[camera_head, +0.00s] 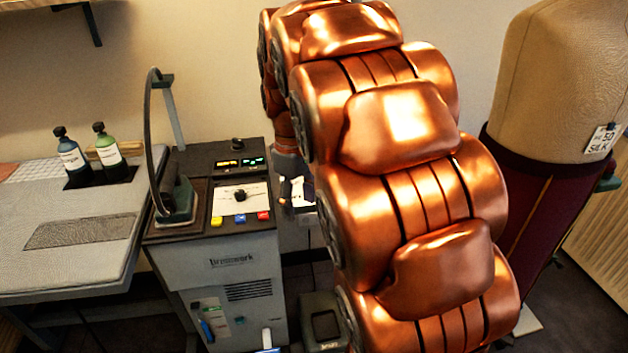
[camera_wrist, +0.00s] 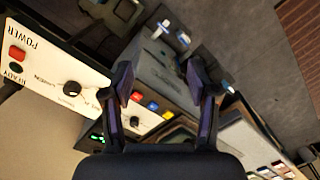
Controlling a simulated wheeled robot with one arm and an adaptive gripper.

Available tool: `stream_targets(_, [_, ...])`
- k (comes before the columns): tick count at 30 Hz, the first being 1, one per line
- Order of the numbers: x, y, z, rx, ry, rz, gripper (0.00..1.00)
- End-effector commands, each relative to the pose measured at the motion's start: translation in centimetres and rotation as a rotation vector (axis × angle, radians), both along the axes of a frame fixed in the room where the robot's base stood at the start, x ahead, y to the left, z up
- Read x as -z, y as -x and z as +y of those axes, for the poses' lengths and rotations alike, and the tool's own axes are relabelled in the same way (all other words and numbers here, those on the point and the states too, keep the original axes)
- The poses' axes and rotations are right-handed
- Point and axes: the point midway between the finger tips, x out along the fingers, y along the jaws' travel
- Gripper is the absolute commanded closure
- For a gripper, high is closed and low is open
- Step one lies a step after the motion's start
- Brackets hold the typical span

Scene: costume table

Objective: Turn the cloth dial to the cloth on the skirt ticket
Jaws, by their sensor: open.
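The cloth dial (camera_head: 239,196) appears to be the black knob on the white panel of the grey ironing unit (camera_head: 232,277). It also shows in the wrist view (camera_wrist: 134,121), where the left finger is near it. The dial's markings are too small to read. The skirt ticket (camera_head: 602,140) is a white tag at the right, above the dark red skirt (camera_head: 530,205); it seems to read "50 SILK". My gripper (camera_wrist: 160,80) is open and empty, above and apart from the unit. In the head view it is mostly hidden by my arm.
An iron (camera_head: 178,203) rests left of the dial. Red, blue and yellow buttons (camera_head: 240,218) lie in front of it. A second panel marked POWER (camera_wrist: 40,65) has another black knob (camera_wrist: 72,88). Two bottles (camera_head: 90,150) stand on the pressing table (camera_head: 60,265) at the left.

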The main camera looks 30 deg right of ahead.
Motion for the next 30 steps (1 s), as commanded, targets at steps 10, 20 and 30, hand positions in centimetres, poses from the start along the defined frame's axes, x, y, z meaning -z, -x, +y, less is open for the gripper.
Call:
stream_targets(10, [0.4, -9.2, -7.4, -0.248, -0.005, -0.036, 0.41])
stream_targets(20, [1.9, -14.6, -13.1, -0.476, -0.015, -0.064, 0.41])
stream_targets(30, [2.9, -15.6, -14.3, -0.541, -0.023, -0.070, 0.41])
